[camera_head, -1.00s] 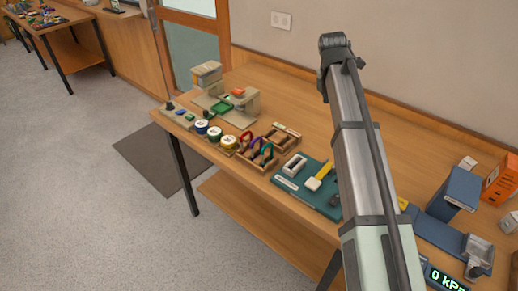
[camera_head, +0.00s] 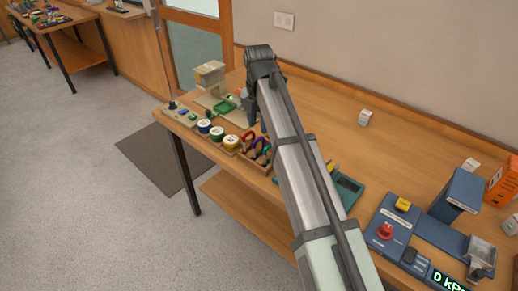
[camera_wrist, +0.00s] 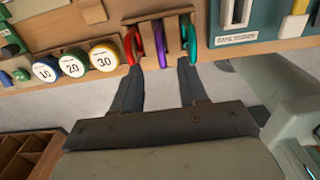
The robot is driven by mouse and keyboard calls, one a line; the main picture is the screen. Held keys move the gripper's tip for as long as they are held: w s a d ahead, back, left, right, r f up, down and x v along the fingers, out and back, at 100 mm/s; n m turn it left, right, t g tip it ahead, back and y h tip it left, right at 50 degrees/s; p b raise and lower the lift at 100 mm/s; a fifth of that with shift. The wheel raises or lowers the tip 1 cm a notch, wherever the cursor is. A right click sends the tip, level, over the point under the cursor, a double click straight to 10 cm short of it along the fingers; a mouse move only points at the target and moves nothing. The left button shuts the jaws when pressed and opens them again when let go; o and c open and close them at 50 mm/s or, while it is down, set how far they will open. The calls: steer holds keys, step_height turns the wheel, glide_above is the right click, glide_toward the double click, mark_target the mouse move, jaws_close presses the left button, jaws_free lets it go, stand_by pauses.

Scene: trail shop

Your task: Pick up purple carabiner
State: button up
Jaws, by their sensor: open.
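The purple carabiner (camera_wrist: 160,43) stands in a wooden rack (camera_wrist: 172,20) in the wrist view, between a red carabiner (camera_wrist: 134,44) and a green one (camera_wrist: 189,38). In the head view the purple carabiner (camera_head: 257,146) shows in the rack near the table's front edge, partly behind my arm. My gripper (camera_wrist: 160,64) is open and empty. In the wrist view its two dark fingers point towards the rack, with the purple carabiner lying between their tips in the picture. Whether the fingers touch anything is unclear. In the head view my gripper (camera_head: 256,118) is above the rack area, partly hidden.
Round tins labelled 1.0, 2.0 (camera_wrist: 72,65) and 3.0 stand left of the rack. A teal tray (camera_head: 347,188) lies to the right, partly behind my arm. A white box (camera_head: 365,118) stands farther back. The table's back middle is mostly clear.

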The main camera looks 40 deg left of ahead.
mark_target(259, 138)
steer(key=shift+f, duration=4.25)
steer(key=shift+c, duration=0.2)
jaws_close()
